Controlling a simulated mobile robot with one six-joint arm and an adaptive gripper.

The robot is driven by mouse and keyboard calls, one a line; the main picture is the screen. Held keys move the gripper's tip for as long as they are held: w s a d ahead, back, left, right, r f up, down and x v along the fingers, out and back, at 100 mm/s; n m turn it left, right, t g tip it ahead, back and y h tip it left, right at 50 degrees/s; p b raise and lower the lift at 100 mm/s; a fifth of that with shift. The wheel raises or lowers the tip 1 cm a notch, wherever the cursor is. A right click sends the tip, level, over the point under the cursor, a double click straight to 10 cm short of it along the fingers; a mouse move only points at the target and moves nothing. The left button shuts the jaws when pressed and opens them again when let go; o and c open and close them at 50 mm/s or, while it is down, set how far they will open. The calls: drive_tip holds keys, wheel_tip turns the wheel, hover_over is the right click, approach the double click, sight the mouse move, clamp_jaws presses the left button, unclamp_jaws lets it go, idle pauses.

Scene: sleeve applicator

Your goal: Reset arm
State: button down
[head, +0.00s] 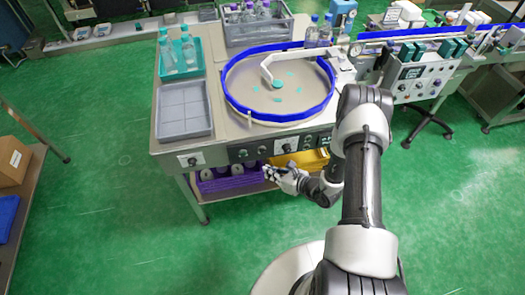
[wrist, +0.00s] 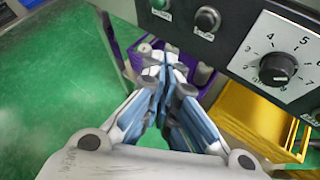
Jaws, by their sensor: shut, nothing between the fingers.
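My gripper (head: 271,173) is low in front of the sleeve applicator's table, just below its front control panel, in the head view. In the wrist view my gripper (wrist: 162,72) is shut with its fingertips together and nothing between them. Behind the fingers is a purple crate (head: 238,185) holding several grey cylindrical items. A yellow bin (head: 312,160) stands to its right, and it also shows at the right in the wrist view (wrist: 258,118). My arm partly hides the yellow bin in the head view.
The control panel (wrist: 240,30) with knobs and a dial is close above my gripper. On the tabletop are a round turntable (head: 275,88) with a blue rim, a grey tray (head: 184,110) and a teal tray (head: 181,60) with bottles. Green floor (head: 120,215) is clear at the left.

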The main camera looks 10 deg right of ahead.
idle(0.7)
drive_tip(key=w+a+r+n+g+y, duration=0.1)
drive_tip(key=a+r+n+y, duration=0.2)
drive_tip(key=r, duration=0.5)
drive_tip(key=w+a+r+n+g, duration=0.1)
drive_tip(key=a+r+n+g, duration=0.2)
drive_tip(key=r, duration=0.5)
drive_tip(key=s+a+r+n+g, duration=0.25)
drive_tip(key=s+r+n, duration=0.2)
drive_tip(key=r, duration=0.25)
drive_tip(key=s+a+r+n+g, duration=0.1)
drive_tip(key=s+a+r+n, duration=0.25)
drive_tip(key=r+n, duration=0.3)
drive_tip(key=s+d+r+n+g+h, duration=0.2)
drive_tip(key=s+r+n+h, duration=0.2)
drive_tip(key=s+r+n, duration=0.55)
drive_tip(key=s+d+r+n+t+h, duration=0.4)
drive_tip(key=s+d+h, duration=0.2)
drive_tip(key=s+d, duration=0.3)
drive_tip(key=shift+s+r+n+h, duration=0.2)
drive_tip(key=shift+s+n+h, duration=0.15)
drive_tip(key=shift+s, duration=0.15)
drive_tip(key=shift+d, duration=0.1)
